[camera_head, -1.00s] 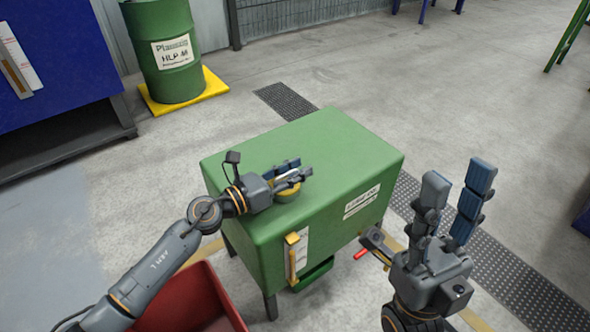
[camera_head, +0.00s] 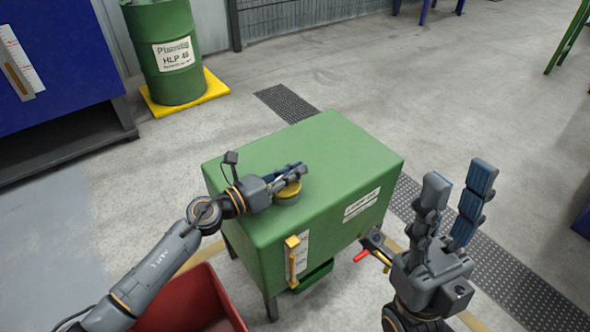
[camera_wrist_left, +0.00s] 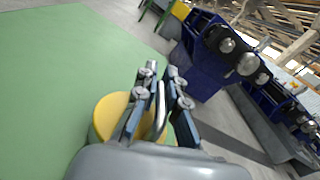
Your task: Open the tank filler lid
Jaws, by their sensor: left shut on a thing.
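The green tank (camera_head: 340,150) stands on legs in the middle of the head view. My left gripper (camera_head: 301,170) reaches over the lid from the left. The gripper hides part of the lid, and I cannot tell whether the lid is raised. My right gripper (camera_head: 460,176) is open and empty, pointing up, right of the tank.
A yellow-framed level gauge (camera_head: 292,258) is on the tank's front. A red bin (camera_head: 205,285) stands below my left arm. A red-handled valve (camera_head: 362,254) is between tank and right gripper. A green drum (camera_head: 165,75) stands behind left.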

